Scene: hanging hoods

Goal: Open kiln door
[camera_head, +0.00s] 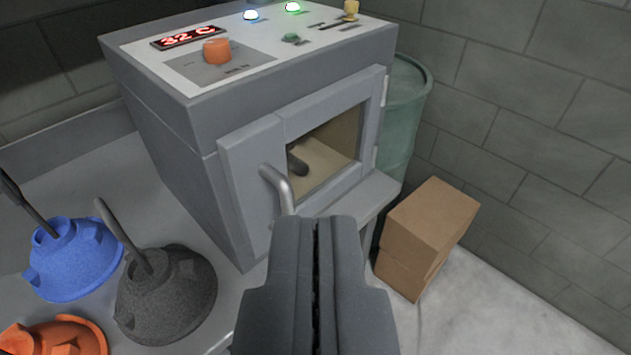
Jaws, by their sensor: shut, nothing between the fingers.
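The grey kiln (185,135) stands on a grey bench, with its control panel on top. Its door (238,185) faces me and looks closed, with hinges at its right edge and a window on the right part. Through the window I see a tan inside and a dark object. The curved metal door handle (275,183) is on the left part of the door; its lower end is hidden behind my gripper. My gripper (318,222) is dark, shut and empty, in front of the door, its tips overlapping the handle's lower end in the picture. I cannot tell whether they touch.
A blue hood (75,262), a dark grey hood (168,300) and an orange hood (55,338) are on the bench at left. A green barrel (405,110) stands behind the kiln at right. Cardboard boxes (430,225) are at right; floor beyond is clear.

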